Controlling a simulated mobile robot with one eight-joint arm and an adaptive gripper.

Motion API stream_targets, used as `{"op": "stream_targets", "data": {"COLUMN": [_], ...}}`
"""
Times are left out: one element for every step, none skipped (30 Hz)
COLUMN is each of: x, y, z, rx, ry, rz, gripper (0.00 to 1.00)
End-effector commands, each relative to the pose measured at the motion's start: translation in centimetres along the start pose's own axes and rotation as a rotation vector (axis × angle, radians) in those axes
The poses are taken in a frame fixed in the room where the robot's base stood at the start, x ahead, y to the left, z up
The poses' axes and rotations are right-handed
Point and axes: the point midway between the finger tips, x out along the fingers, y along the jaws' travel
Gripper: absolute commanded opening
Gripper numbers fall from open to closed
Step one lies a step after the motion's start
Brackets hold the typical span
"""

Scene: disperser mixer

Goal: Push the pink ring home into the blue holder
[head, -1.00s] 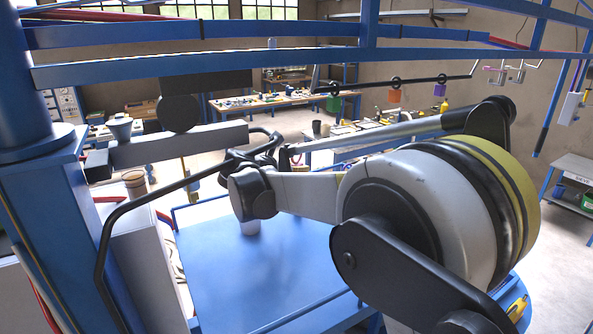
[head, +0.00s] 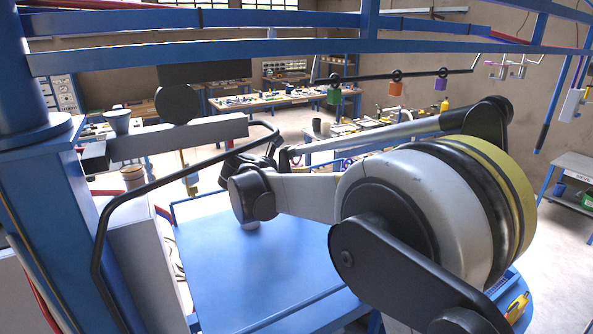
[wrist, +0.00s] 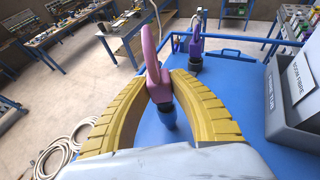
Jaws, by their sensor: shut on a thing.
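In the wrist view the pink ring (wrist: 152,58) stands up between the yellow fingers of my gripper (wrist: 161,92). The fingers are closed on its lower part, and its loop rises above them. A dark collar and a short blue cylinder, which looks like the blue holder (wrist: 168,120), show just below the fingertips. The fingertips hide where ring and holder meet, so I cannot tell how deep the ring sits. In the head view my arm hides the gripper, the ring and the holder.
A grey labelled bin (wrist: 293,100) is close on the right. In the head view a black bent handle (head: 160,180) and a blue post (head: 40,190) stand at left.

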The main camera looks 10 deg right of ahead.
Motion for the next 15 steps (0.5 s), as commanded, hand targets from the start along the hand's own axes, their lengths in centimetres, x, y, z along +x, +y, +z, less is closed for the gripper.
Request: {"op": "stream_targets", "data": {"x": [0.1,0.1,0.1,0.2,0.2,0.2,0.3,0.3,0.3,0.4,0.4,0.4,0.5,0.5,0.5], "y": [0.0,0.0,0.0,0.0,0.0,0.0,0.0,0.0,0.0,0.0,0.0,0.0,0.0,0.0,0.0], "z": [-0.2,-0.3,-0.4,-0.4,-0.5,-0.6,-0.7,-0.7,-0.8,-0.9,-1.0,-1.1,-1.1,-1.2,-1.3], "rx": [0.000,0.000,0.000,0.000,0.000,0.000,0.000,0.000,0.000,0.000,0.000,0.000,0.000,0.000,0.000], "ry": [0.000,0.000,0.000,0.000,0.000,0.000,0.000,0.000,0.000,0.000,0.000,0.000,0.000,0.000,0.000], "rz": [0.000,0.000,0.000,0.000,0.000,0.000,0.000,0.000,0.000,0.000,0.000,0.000,0.000,0.000,0.000], "gripper": [0.00,0.00,0.00,0.00,0.00,0.00,0.00,0.00,0.00,0.00,0.00,0.00,0.00,0.00,0.00]}}
